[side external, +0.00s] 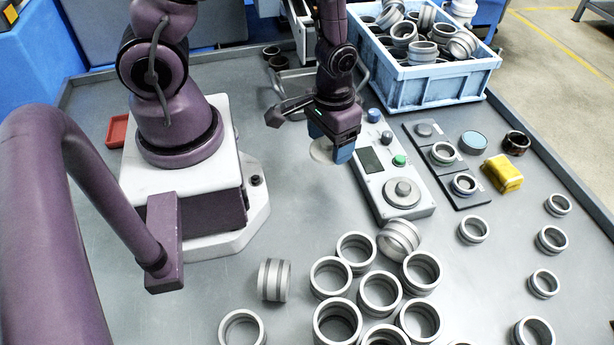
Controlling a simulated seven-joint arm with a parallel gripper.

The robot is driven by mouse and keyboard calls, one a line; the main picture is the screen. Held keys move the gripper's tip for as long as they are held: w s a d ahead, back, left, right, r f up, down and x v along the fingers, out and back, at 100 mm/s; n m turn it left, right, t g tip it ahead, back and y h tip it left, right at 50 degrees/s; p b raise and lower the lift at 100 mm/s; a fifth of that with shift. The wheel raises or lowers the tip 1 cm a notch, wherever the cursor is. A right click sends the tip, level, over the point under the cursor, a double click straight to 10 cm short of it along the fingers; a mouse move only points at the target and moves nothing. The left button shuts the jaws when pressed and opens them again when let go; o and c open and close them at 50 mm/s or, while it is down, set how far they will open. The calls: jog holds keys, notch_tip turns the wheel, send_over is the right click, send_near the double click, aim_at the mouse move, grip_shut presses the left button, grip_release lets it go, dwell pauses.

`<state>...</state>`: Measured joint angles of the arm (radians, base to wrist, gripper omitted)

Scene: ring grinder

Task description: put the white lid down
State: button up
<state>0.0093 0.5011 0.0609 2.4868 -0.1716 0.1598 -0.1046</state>
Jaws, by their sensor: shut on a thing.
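My gripper (331,148), with blue fingers, points down near the middle of the picture, just left of the grey control box. The rest of the lid is hidden behind the fingers. I cannot tell from this view whether the lid touches the table (300,195) or is held above it.
A control box (395,180) with a green button stands right of my gripper. Several metal rings (379,292) crowd the front. A blue crate (430,90) of rings stands behind. A yellow block (502,173) and a dark ring (516,143) lie right. The table left of the box is clear.

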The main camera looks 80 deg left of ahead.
jog(key=shift+w+f, duration=0.2)
jog(key=shift+f, duration=3.5)
jog(key=o, duration=0.9)
jog(key=shift+f, duration=0.1)
notch_tip(320, 180, up, 13)
jog(key=shift+w+f, duration=0.1)
jog(key=shift+f, duration=0.1)
notch_tip(320, 180, up, 10)
jog(key=d+r+m+t, duration=0.1)
jog(key=m+t, duration=0.1)
jog(key=t, duration=0.1)
notch_tip(320, 180, up, 11)
jog(key=m+t, duration=0.1)
jog(key=t, duration=0.1)
send_over(329, 177)
jog(key=s+d, duration=0.1)
jog(key=s, duration=0.3)
jog(key=shift+f, duration=0.15)
jog(key=shift+s+r+m+t, duration=0.3)
jog(key=shift+s+r, duration=0.05)
jog(key=shift+c, duration=1.3)
